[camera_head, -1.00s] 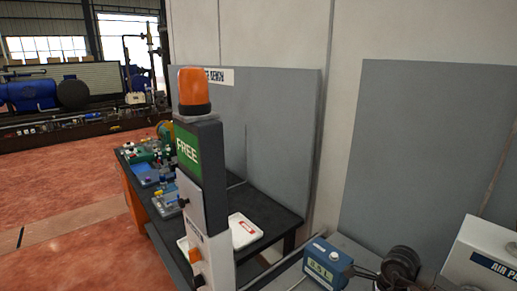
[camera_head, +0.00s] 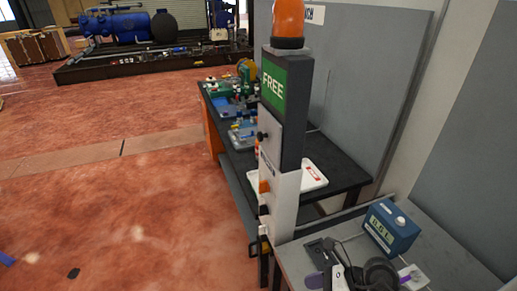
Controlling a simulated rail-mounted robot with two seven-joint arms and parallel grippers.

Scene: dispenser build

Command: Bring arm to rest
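Neither of my grippers shows clearly in the head view, and no arm of mine can be made out. The closest thing in front is a grey and white post (camera_head: 285,205) with a green panel reading FREE (camera_head: 273,87) and an orange beacon (camera_head: 289,20) on top. Dark, rounded items (camera_head: 381,273) lie at the bottom edge on the near bench, cut off by the frame, and I cannot tell exactly what they are.
A dark workbench (camera_head: 345,176) with coloured parts and a white tray (camera_head: 314,179) stands behind the post. A blue box with a display (camera_head: 390,229) sits on the grey near bench (camera_head: 447,248). Red floor (camera_head: 110,215) at left is open. Blue machinery (camera_head: 130,23) stands far back.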

